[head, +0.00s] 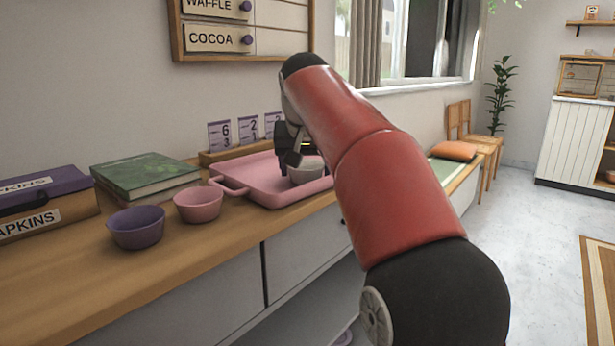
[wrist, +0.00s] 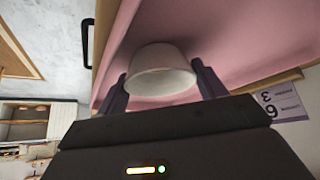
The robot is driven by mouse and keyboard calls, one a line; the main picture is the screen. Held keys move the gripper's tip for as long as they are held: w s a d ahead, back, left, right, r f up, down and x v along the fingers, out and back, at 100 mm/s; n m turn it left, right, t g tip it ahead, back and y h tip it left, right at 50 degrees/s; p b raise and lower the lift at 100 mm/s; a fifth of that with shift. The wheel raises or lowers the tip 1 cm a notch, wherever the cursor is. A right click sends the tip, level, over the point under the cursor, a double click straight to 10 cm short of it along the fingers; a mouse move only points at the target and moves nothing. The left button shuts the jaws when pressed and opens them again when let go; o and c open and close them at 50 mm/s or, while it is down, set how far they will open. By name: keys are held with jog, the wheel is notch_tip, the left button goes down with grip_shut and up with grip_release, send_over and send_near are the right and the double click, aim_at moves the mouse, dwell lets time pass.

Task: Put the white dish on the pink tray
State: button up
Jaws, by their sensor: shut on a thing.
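The white dish (head: 306,171) is a small round bowl. In the wrist view the white dish (wrist: 158,72) sits between the two fingers of my gripper (wrist: 162,88), which is shut on it. In the head view my gripper (head: 294,158) is partly hidden by my red arm. The dish is over the pink tray (head: 264,190), and the tray's pink surface (wrist: 230,35) fills the background in the wrist view. I cannot tell whether the dish touches the tray.
A pink bowl (head: 198,204) and a purple bowl (head: 136,227) stand left of the tray on the wooden counter (head: 170,262). A green book (head: 145,173) and a napkin box (head: 45,205) lie further left. Number cards (head: 219,134) stand behind the tray.

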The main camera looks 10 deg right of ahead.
jog(key=shift+r, duration=0.15)
jog(key=o, duration=1.1)
jog(key=shift+c, duration=0.2)
jog(key=shift+r, duration=0.2)
jog(key=p+v, duration=0.3)
jog(key=v, duration=0.8)
jog(key=shift+s+r, duration=0.25)
